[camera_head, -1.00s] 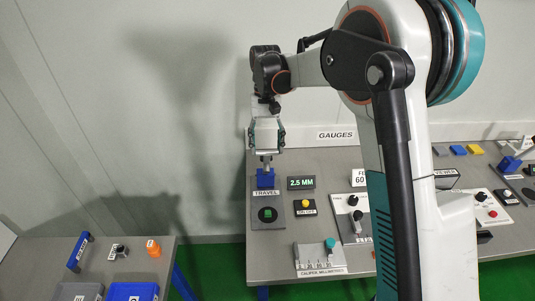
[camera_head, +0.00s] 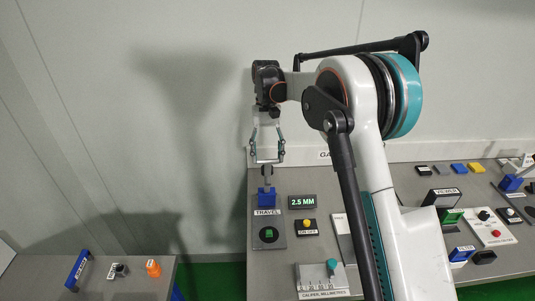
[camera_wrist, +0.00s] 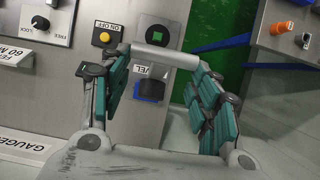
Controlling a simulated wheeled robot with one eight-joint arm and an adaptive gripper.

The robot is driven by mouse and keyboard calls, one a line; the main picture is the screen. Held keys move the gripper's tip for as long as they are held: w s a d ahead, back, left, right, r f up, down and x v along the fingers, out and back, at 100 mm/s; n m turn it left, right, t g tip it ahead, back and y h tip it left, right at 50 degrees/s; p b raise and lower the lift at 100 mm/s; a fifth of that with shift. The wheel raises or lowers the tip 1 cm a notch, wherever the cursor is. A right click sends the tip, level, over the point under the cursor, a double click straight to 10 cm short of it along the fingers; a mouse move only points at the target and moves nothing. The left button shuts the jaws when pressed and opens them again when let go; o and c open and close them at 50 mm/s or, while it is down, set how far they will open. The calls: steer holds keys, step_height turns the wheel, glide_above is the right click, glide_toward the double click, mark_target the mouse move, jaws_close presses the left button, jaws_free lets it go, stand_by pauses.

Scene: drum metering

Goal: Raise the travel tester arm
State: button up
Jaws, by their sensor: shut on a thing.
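The travel tester (camera_head: 269,232) is a grey plate labelled TRAVEL with a green square in a black ring and a blue block (camera_head: 266,197) at its back. Its grey arm (camera_head: 267,175) stands up from the blue block, with a grey crossbar (camera_wrist: 167,55) in the wrist view. My gripper (camera_head: 267,158) is above the block, its teal fingers shut on the crossbar. The wrist view shows the crossbar between the fingertips, and the blue block (camera_wrist: 150,89) beyond. The display (camera_head: 302,202) beside the tester reads 2.5 MM.
An ON OFF box with a yellow button (camera_head: 306,226) stands right of the tester. The caliper panel (camera_head: 322,280) is in front. A lower side table (camera_head: 125,288) at left holds a blue handle piece (camera_head: 78,268) and an orange knob (camera_head: 152,267). My arm hides part of the bench.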

steer(key=o, duration=1.3)
steer(key=shift+w+f, duration=0.1)
steer(key=shift+f, duration=0.1)
steer(key=shift+o, duration=1.1)
steer(key=shift+w+f, duration=0.1)
steer(key=shift+w, duration=0.05)
steer(key=v, duration=1.2)
